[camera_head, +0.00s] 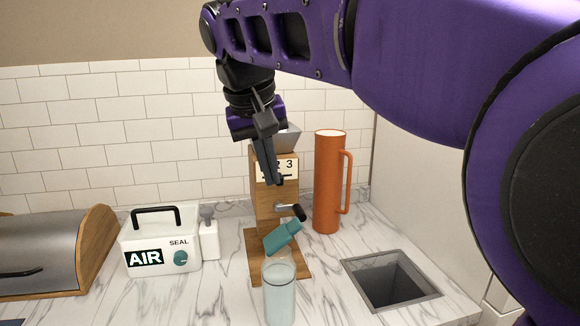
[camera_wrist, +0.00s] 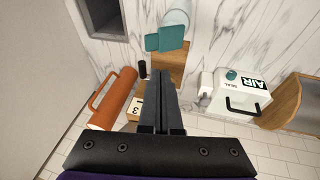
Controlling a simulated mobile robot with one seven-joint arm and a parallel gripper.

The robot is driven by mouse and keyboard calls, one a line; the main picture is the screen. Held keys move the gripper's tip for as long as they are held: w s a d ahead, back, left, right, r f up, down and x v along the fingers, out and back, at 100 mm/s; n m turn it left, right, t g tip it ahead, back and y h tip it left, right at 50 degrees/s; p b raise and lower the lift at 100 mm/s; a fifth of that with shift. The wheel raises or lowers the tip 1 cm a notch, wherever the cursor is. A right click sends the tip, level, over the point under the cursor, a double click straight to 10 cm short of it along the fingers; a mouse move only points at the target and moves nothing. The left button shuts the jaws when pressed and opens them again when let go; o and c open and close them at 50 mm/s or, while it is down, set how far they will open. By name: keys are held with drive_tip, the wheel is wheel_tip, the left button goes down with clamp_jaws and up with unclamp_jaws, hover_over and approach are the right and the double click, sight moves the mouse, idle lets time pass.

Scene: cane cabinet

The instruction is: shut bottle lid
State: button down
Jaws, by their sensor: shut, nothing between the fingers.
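A pale blue, see-through bottle (camera_head: 278,296) stands upright at the front of the marble counter. Its teal lid (camera_head: 283,237) is open, tilted up at the far side of the bottle's mouth. In the wrist view the bottle (camera_wrist: 178,18) is partly cut off at the top edge, and the teal lid (camera_wrist: 166,37) is beside its mouth. My gripper (camera_head: 275,182) is shut and empty, pointing down, above and behind the lid, in front of the wooden device. Its closed fingers (camera_wrist: 162,76) point toward the lid in the wrist view, apart from it.
A wooden device (camera_head: 262,208) with a dark-knobbed lever stands close behind the lid. An orange jug (camera_head: 329,185) is to its right, and a square recess (camera_head: 391,282) is at the right front. A white AIR SEAL box (camera_head: 160,240) and a bread box (camera_head: 50,250) stand left.

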drive_tip(key=b, duration=0.1)
approach(293, 223)
drive_tip(key=f, duration=0.1)
drive_tip(key=w+a+f, duration=0.1)
drive_tip(key=shift+w+a+f, duration=0.2)
drive_tip(key=shift+a+f, duration=0.05)
drive_tip(key=shift+w+d+f+b, duration=0.15)
drive_tip(key=shift+d+f, duration=0.35)
drive_tip(key=shift+f, duration=0.3)
drive_tip(key=shift+w+d+f+b, duration=0.2)
drive_tip(key=shift+d+f, duration=0.35)
drive_tip(key=shift+f, duration=0.2)
drive_tip(key=shift+d, duration=0.15)
